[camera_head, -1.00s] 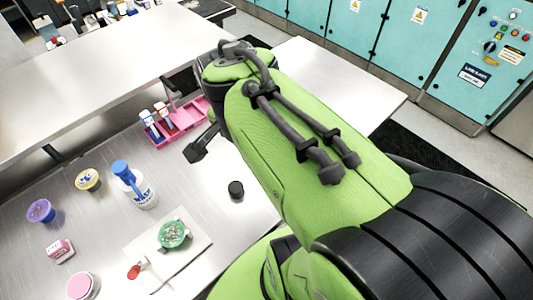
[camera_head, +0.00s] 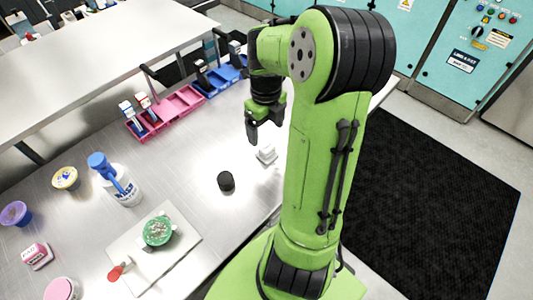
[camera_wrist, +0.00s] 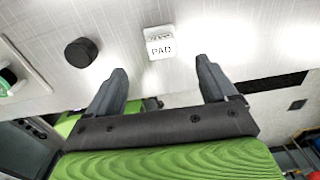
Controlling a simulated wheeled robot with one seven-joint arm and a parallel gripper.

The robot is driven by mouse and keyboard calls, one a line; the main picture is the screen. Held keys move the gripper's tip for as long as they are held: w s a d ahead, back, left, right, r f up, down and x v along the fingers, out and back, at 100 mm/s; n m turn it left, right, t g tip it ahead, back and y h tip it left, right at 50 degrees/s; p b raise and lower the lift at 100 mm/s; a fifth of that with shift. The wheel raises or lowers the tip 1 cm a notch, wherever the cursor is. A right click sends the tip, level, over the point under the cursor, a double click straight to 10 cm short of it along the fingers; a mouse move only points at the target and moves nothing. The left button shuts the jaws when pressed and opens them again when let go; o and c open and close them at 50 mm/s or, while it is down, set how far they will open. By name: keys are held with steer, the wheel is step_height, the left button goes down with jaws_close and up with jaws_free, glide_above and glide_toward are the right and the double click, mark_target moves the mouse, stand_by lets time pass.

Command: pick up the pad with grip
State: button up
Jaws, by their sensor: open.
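The pad with grip is a small white block (camera_head: 267,154) on the steel table, just below and right of my gripper in the head view. In the wrist view the pad (camera_wrist: 160,44) shows the printed word "PAD" and a ridged strip on top. My gripper (camera_head: 252,128) hangs above the table near the pad, pointing down. In the wrist view my gripper (camera_wrist: 162,82) has its two fingers spread wide and nothing between them. The pad lies beyond the fingertips, roughly centred between them, apart from both.
A black round knob (camera_head: 226,181) stands left of the pad. A white board (camera_head: 188,247) with a green-topped cup (camera_head: 158,231) is at the front. A blue-capped bottle (camera_head: 122,187), pink rack (camera_head: 181,104) and blue rack (camera_head: 219,79) stand farther off.

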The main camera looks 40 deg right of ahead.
mark_target(267, 147)
step_height(267, 147, down, 10)
steer(key=shift+s+d+r+b, duration=0.1)
steer(key=shift+d+r+b, duration=0.05)
steer(key=shift+b, duration=0.8)
steer(key=c, duration=1.1)
step_height(267, 147, up, 10)
steer(key=shift+r+p, duration=0.15)
steer(key=shift+p, duration=1.05)
steer(key=shift+o, duration=1.3)
steer(key=shift+c, duration=1)
